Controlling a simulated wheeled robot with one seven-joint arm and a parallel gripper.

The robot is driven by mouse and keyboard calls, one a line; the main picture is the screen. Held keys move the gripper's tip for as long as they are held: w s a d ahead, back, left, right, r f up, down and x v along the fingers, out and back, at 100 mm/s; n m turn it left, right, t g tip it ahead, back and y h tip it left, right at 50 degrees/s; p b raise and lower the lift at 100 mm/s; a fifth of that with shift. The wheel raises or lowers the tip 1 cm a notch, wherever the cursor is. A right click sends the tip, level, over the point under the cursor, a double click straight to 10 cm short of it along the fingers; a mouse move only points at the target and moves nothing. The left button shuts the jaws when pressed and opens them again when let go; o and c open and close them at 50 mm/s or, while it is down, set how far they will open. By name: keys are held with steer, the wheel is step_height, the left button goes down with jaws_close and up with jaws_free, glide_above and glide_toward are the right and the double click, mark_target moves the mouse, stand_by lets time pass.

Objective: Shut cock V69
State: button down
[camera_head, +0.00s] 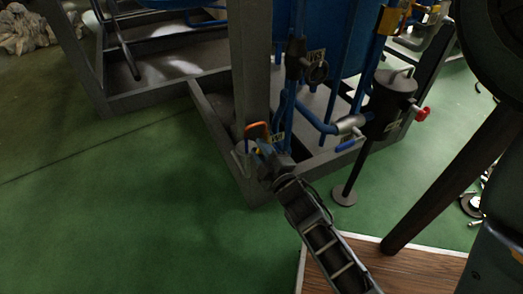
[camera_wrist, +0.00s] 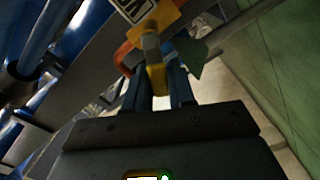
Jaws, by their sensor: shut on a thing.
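A cock with an orange handle (camera_head: 257,130) sits low by the corner post of the grey frame. A small yellow tag (camera_head: 278,138) is beside it; its lettering is too small to read. My gripper (camera_head: 263,147) reaches down to this cock. In the wrist view, my gripper's two dark blue fingers (camera_wrist: 157,88) are closed around a narrow yellow part (camera_wrist: 156,76) of the cock. An orange-red part (camera_wrist: 124,50) shows just beyond. A yellow tag with a black-and-white label (camera_wrist: 136,8) is at the top, partly cut off. The fingers hide much of the cock body.
A grey steel frame (camera_head: 215,118) stands around the cock. Blue pipes run close on the right. Green floor (camera_head: 150,200) is open at left.

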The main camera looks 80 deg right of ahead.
steer(key=c, duration=1)
jaws_free()
steer(key=shift+f, duration=0.1)
steer(key=shift+c, duration=0.2)
